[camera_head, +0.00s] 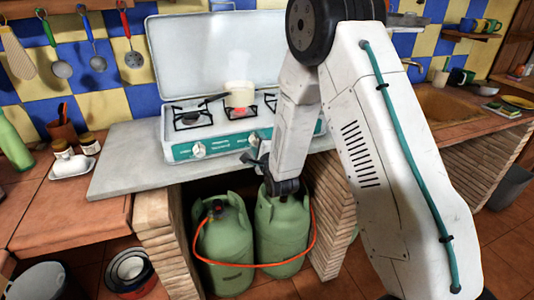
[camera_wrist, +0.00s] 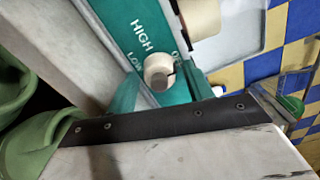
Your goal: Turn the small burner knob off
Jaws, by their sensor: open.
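The stove (camera_head: 217,144) has a teal front panel with white knobs. One knob (camera_head: 199,150) is at its left end and another, the middle knob (camera_head: 253,138), is beside my gripper (camera_head: 256,162). In the wrist view a white knob (camera_wrist: 159,70) with a dark notch sits by the words HIGH and LOW. My gripper (camera_wrist: 162,90) is open there, with one teal finger on each side of that knob. I cannot tell whether the fingers touch it. A cream pot (camera_head: 239,95) stands on the middle burner, which glows red. My arm hides the stove's right part.
Two green gas cylinders (camera_head: 224,240) with an orange hose stand under the counter (camera_head: 120,160), below my gripper. The raised stove lid (camera_head: 200,50) is behind the burners. A white dish (camera_head: 72,166) and jars stand at left.

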